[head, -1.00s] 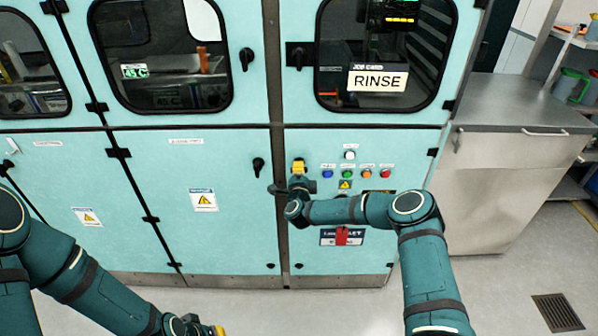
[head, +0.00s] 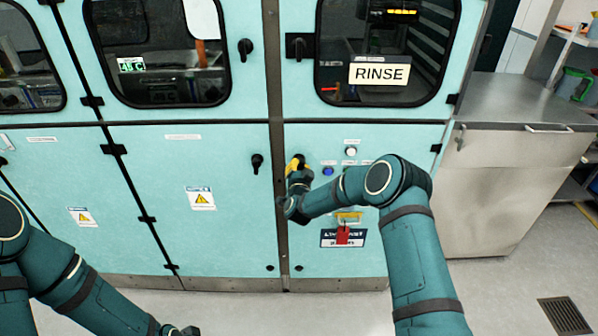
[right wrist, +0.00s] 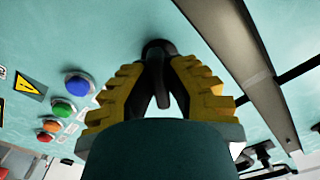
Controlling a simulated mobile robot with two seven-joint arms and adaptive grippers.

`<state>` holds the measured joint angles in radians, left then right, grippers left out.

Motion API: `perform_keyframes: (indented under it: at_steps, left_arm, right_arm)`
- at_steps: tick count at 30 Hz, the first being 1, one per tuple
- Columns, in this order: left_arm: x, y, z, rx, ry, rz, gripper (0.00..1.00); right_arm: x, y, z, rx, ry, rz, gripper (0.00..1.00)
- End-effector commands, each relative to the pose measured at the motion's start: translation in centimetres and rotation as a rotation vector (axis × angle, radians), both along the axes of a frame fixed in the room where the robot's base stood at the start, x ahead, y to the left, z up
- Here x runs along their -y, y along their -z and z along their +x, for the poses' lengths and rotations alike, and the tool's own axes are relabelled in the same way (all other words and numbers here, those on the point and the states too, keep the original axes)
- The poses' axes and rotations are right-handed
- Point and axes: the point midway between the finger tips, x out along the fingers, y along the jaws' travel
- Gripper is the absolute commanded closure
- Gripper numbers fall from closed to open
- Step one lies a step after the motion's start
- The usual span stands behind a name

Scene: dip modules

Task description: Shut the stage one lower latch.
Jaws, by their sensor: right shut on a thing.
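My right gripper (head: 298,162) has yellow fingers and is at the lower right panel, just right of the dark post. In the right wrist view the yellow fingers (right wrist: 158,88) are on both sides of a black latch handle (right wrist: 157,72) and shut on it. In the head view my gripper mostly hides this latch. Another black latch (head: 257,163) is on the lower panel left of the post. No label naming stage one is readable.
Black latches (head: 246,49) (head: 295,47) sit beside the upper windows. A RINSE sign (head: 379,74) marks the right window. Coloured buttons (right wrist: 77,86) are close beside my right gripper. A steel counter (head: 522,100) stands at the right.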

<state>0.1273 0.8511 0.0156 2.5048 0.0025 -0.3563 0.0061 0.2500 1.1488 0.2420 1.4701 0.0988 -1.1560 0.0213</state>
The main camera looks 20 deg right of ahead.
Motion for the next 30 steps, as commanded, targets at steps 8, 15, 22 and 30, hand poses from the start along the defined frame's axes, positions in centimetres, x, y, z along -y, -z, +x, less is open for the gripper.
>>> perform_keyframes:
  at_steps: [8, 15, 22, 30]
  left_arm:
    - [0.1, 1.8, -0.5, -0.011, 0.008, -0.002, 1.0]
    - [0.1, 2.9, -0.5, -0.012, 0.011, -0.003, 1.0]
    - [0.1, 3.4, -0.4, -0.008, 0.01, -0.002, 1.0]
    - [0.1, 3.7, -0.3, -0.006, 0.009, -0.001, 1.0]
  right_arm:
    - [-0.1, -0.1, 0.1, -0.065, 0.0, -0.251, 1.0]
    - [-0.1, -0.2, 0.1, -0.118, 0.0, -0.431, 1.0]
    - [0.0, -0.2, 0.1, -0.151, 0.002, -0.55, 1.0]
    - [0.0, -0.3, 0.1, -0.171, 0.002, -0.613, 1.0]
